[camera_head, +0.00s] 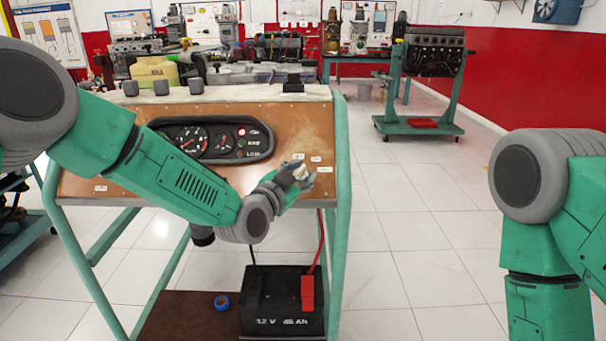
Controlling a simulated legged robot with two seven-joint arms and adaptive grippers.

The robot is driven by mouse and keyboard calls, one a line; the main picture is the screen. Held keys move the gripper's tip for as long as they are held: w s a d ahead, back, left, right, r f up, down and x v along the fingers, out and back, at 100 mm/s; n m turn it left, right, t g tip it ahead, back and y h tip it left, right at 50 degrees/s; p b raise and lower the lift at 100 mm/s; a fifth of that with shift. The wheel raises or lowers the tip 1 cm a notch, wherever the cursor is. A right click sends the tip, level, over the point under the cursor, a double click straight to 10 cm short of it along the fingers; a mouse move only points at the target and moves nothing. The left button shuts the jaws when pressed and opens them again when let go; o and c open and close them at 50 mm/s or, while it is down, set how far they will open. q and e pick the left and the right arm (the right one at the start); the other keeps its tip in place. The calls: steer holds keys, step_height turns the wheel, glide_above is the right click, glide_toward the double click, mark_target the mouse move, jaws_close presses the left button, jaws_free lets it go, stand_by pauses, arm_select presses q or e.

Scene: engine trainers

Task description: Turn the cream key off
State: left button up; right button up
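The cream key (301,172) is a small pale piece on the right part of the brown trainer panel (297,126). My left gripper (298,176) reaches across the panel's front with its fingertips at the key. The fingers hide part of the key, so its turn angle does not show. I cannot tell whether the fingers are closed on it. The black instrument cluster (213,141) shows round gauges and a lit red lamp (242,132). My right arm is at the right edge, and its gripper is out of view.
A teal frame (341,200) carries the panel. A black battery (281,300) with a red terminal cover (308,292) and a blue tape roll (221,302) sit on its lower shelf. An engine stand (420,125) is behind right. The tiled floor between is clear.

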arm_select(q)
steer(key=shift+w+a, duration=0.1)
steer(key=shift+w, duration=0.15)
jaws_close()
steer(key=shift+n, duration=0.4)
steer(key=n+t+y, duration=0.2)
steer(key=n+y, duration=0.1)
steer(key=shift+n, duration=0.3)
steer(key=n+t+y, duration=0.1)
steer(key=n+y, duration=0.1)
steer(key=n, duration=0.1)
steer(key=n+y, duration=0.3)
steer(key=shift+n+t, duration=0.4)
steer(key=shift+n+y, duration=0.3)
steer(key=shift+y, duration=0.3)
